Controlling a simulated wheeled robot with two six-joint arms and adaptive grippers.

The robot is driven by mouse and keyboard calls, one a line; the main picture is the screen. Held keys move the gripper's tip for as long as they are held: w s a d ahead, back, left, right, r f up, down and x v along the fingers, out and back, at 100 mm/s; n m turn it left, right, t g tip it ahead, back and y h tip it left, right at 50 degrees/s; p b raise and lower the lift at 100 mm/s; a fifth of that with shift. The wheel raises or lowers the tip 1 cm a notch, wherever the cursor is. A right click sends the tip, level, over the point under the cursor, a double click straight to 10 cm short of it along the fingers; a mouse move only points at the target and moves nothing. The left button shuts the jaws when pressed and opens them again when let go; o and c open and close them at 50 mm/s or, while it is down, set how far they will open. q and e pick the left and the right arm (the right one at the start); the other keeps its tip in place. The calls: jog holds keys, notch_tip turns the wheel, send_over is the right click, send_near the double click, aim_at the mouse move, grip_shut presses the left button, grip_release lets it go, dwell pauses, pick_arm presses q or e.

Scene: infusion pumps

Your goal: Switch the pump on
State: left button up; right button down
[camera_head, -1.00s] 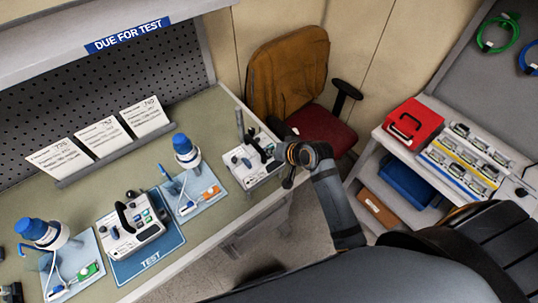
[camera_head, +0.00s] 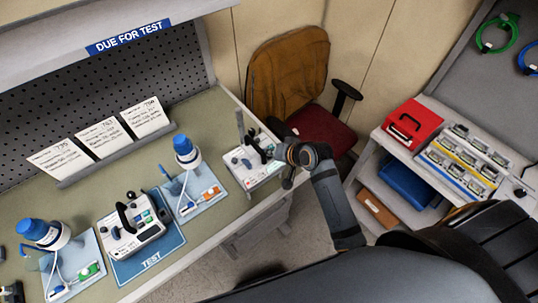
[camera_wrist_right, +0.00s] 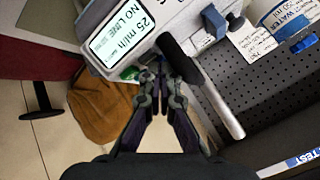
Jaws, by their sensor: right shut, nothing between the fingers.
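A white pump (camera_head: 246,172) stands at the right end of the bench, partly covered by my right gripper (camera_head: 270,150). In the right wrist view its lit display (camera_wrist_right: 122,38) reads 25 ml/h and NO LINE. My right gripper (camera_wrist_right: 160,72) is shut and empty, its tips close to the pump's edge below the dark handle (camera_wrist_right: 182,58). A small green part (camera_wrist_right: 131,74) shows beside the tips; I cannot tell whether they touch the pump. A second white pump (camera_head: 128,240) with a dark handle sits on the blue TEST mat (camera_head: 150,263). My left gripper is not clearly seen.
Blue-capped bottles (camera_head: 186,150) and light blue trays (camera_head: 205,208) flank the mat. Cards (camera_head: 103,136) stand behind. A chair (camera_head: 290,75) is beyond the bench end. A right-hand shelf holds a red case (camera_head: 412,120) and several small devices (camera_head: 462,158).

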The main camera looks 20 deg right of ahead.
aim_at(271, 159)
jog(key=shift+r, duration=0.55)
jog(key=shift+r, duration=2.5)
